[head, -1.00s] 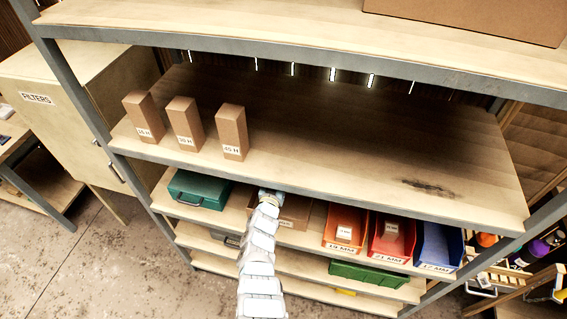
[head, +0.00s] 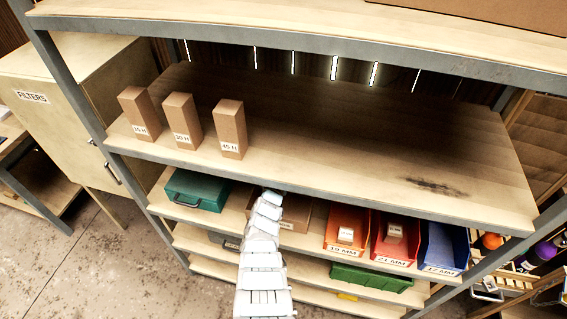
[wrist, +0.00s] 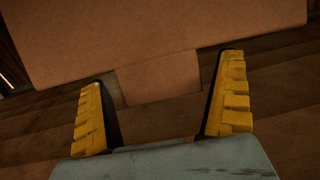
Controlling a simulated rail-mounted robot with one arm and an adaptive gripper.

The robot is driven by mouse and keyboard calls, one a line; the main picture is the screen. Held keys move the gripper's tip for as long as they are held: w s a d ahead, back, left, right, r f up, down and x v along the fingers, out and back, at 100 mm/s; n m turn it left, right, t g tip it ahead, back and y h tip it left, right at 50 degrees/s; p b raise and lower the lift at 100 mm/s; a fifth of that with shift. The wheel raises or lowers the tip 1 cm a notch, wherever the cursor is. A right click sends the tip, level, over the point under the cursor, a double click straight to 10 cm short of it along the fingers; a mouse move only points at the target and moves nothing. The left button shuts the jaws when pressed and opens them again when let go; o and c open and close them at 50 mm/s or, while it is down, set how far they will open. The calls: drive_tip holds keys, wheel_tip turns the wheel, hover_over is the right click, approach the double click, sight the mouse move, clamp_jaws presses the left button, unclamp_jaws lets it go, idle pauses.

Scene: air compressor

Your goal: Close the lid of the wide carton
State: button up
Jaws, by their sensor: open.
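The wide brown carton (head: 305,213) is on the shelf below the small boxes, between the green case and the orange bin. My arm covers its left part in the head view, and its lid cannot be made out there. In the wrist view a broad brown cardboard panel (wrist: 170,30) fills the top, with a short tab (wrist: 158,78) hanging from its lower edge. My gripper (wrist: 167,70) is open, with its yellow fingers apart on either side of the tab. Nothing is held. Whether the fingers touch the cardboard cannot be told. The fingers are hidden in the head view.
A green case (head: 197,190) stands left of the carton. An orange bin (head: 346,230), a red bin (head: 393,240) and a blue bin (head: 442,249) stand to its right. The shelf above (head: 340,145) overhangs it and holds three small boxes (head: 183,120).

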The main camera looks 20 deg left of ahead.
drive_tip(key=c, duration=1.2)
drive_tip(key=shift+c, duration=0.2)
